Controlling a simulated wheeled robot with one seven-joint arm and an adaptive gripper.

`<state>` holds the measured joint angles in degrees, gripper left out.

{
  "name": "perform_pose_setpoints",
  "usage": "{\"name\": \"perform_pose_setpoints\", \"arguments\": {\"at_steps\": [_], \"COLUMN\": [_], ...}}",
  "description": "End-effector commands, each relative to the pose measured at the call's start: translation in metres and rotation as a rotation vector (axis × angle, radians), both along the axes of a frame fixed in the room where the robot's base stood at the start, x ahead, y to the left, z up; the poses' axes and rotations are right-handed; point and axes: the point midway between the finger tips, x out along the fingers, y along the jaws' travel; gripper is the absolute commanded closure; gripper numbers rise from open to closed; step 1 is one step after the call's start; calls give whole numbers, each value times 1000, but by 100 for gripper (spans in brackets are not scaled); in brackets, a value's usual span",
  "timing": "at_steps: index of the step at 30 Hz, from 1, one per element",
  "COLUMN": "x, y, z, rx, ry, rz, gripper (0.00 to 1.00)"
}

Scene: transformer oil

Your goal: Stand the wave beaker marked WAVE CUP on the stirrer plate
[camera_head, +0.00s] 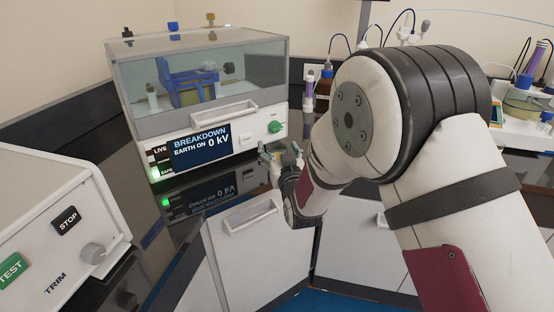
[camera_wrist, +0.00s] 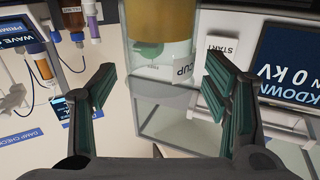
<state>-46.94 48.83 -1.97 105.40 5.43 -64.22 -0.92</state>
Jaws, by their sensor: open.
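In the wrist view a clear vessel (camera_wrist: 165,28) with amber liquid and a pale label ending in "CUP" lies ahead, between the lines of my fingers. No contact shows. In the head view my gripper (camera_head: 281,155) is in front of the breakdown tester, and my arm hides the bench behind it. I cannot make out the stirrer plate for certain.
The breakdown tester (camera_head: 205,85) with a glass hood stands at the back left. A white box with STOP and TEST buttons (camera_head: 50,225) is at the front left. Bottles (camera_head: 323,85) stand behind my arm. White apparatus with an amber vessel (camera_head: 525,105) is at the right.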

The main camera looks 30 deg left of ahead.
Motion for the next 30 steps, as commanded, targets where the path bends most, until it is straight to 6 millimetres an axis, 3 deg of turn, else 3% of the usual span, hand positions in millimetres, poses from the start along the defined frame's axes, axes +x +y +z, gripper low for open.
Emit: {"name": "perform_pose_setpoints", "arguments": {"at_steps": [4, 12, 14, 20, 23, 30], "x": [11, 14, 14, 14, 14, 14], "y": [10, 12, 12, 12, 12, 12], "z": [-1, -1, -1, 0, 0, 2], "rx": [0, -1, -1, -1, 1, 1], "ry": [0, 1, 1, 1, 0, 0], "rz": [0, 0, 0, 0, 0, 0], "gripper": [31, 31, 40, 85, 93, 93]}}
